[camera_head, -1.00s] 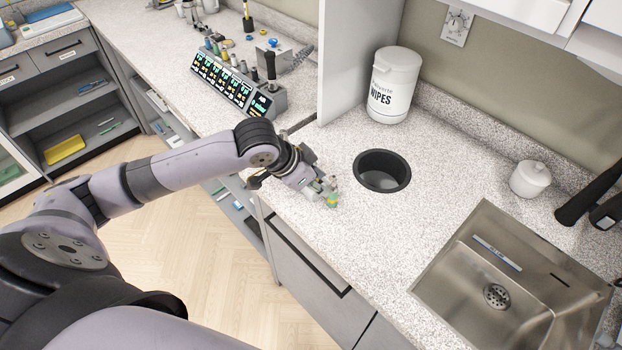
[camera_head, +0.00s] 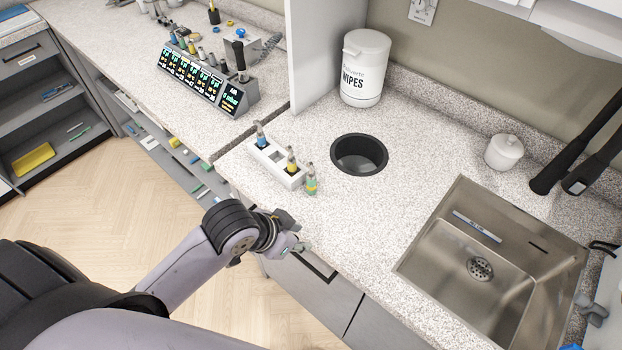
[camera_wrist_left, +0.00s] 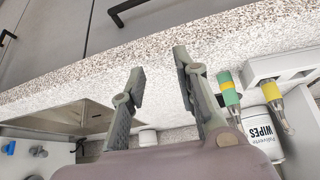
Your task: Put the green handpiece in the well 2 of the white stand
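The white stand (camera_head: 270,169) sits on the counter near its front-left edge. A blue-banded handpiece (camera_head: 260,137) stands in its left part and a yellow-banded handpiece (camera_head: 291,161) in its right part, with an empty square opening between them. The green handpiece (camera_head: 311,181), with a yellow band, stands roughly upright just beside the stand's right end; in the left wrist view it (camera_wrist_left: 229,92) appears outside the stand. I cannot tell whether they touch. My left gripper (camera_head: 294,232) is open and empty at the counter's front edge, apart from the handpiece; its spread fingers (camera_wrist_left: 160,65) show in the wrist view.
A round black counter opening (camera_head: 359,155) lies behind and right of the stand. A wipes tub (camera_head: 364,70), a small white lidded jar (camera_head: 504,152) and a steel sink (camera_head: 480,235) are farther off.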

